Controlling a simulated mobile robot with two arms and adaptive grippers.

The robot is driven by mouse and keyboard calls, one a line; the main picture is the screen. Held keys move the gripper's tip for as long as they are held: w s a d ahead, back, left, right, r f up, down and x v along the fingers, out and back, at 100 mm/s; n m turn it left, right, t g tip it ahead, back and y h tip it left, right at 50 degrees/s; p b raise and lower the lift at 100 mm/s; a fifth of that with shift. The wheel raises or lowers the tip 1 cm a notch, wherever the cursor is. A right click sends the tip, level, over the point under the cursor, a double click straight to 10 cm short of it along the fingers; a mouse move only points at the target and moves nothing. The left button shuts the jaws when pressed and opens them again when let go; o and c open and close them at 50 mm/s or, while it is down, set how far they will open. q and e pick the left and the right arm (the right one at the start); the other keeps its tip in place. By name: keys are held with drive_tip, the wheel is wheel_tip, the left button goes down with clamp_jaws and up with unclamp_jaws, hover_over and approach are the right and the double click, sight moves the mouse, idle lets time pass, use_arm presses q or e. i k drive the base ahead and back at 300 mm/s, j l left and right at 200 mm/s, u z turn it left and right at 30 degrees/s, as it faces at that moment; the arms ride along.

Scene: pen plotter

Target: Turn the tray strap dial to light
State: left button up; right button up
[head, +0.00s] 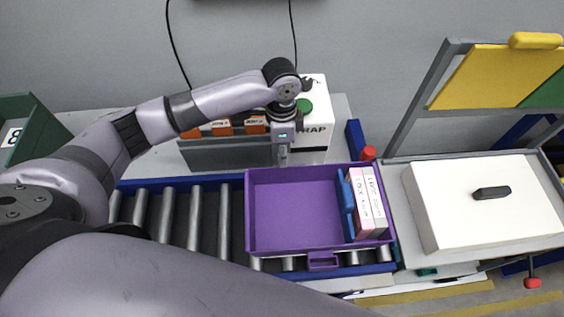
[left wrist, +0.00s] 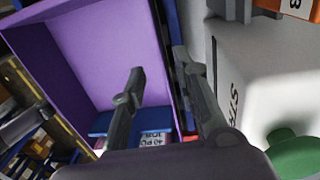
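The white strap box (head: 314,120) stands behind the conveyor. Part of its lettering shows, ending in "RAP", and a round green knob (head: 304,107) sits on it. I cannot make out a dial pointer or its setting. My left gripper (head: 282,160) points down in front of the box, its body covering part of the face. In the left wrist view its two fingers (left wrist: 158,65) are apart with nothing between them. The white box (left wrist: 262,85) and green knob (left wrist: 292,152) are to their right there. My right gripper is not in view.
A purple tray (head: 295,210) sits on the roller conveyor (head: 180,215), holding a blue piece and pink and white boxes (head: 369,203) at its right. Orange-labelled items (head: 222,128) stand behind a grey rack. A white lidded box (head: 475,215) with a black handle is at the right.

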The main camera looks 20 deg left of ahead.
sight(290, 210)
drive_tip(key=k, duration=1.5)
